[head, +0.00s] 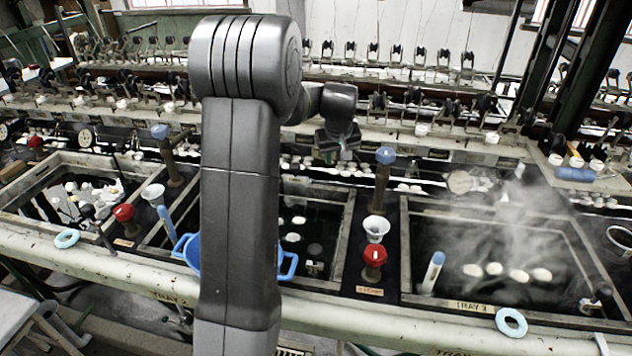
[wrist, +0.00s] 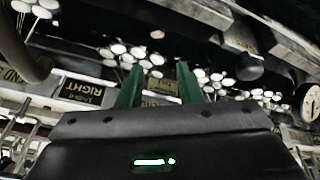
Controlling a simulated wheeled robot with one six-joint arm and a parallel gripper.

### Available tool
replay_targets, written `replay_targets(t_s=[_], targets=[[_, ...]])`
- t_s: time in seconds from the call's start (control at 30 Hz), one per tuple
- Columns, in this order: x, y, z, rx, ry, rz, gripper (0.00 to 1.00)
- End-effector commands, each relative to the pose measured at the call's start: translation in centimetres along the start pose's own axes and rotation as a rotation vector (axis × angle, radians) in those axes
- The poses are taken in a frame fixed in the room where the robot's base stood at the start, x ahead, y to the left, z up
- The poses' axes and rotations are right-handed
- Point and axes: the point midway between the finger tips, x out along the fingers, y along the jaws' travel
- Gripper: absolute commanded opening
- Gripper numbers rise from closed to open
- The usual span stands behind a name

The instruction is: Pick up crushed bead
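I cannot make out a crushed bead for certain in either view. Several white oval pieces (head: 518,274) float in the dark water of the right basin (head: 445,303). Small pale pieces (head: 293,237) also show in the middle basin, partly behind my arm. My gripper (wrist: 158,68) shows two green fingers set apart in the wrist view, with nothing seen held between them. In the head view my gripper (head: 338,155) hangs above the back of the middle basin, small and dark, with its fingers not clear.
A blue two-handled vessel (head: 288,267) is mostly hidden behind my arm. Red-topped (head: 374,256) and blue-topped posts (head: 385,156) and a white cup (head: 376,228) stand between basins. Steam rises over the right basin. A blue ring (head: 511,322) lies on the front ledge.

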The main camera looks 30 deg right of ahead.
Motion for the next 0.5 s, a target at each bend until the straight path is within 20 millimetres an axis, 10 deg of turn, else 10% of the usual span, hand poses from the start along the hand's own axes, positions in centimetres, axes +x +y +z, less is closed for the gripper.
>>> replay_targets(t_s=[0.5], targets=[[8.0,0.1,0.0,0.000,-0.001,0.000,0.32]])
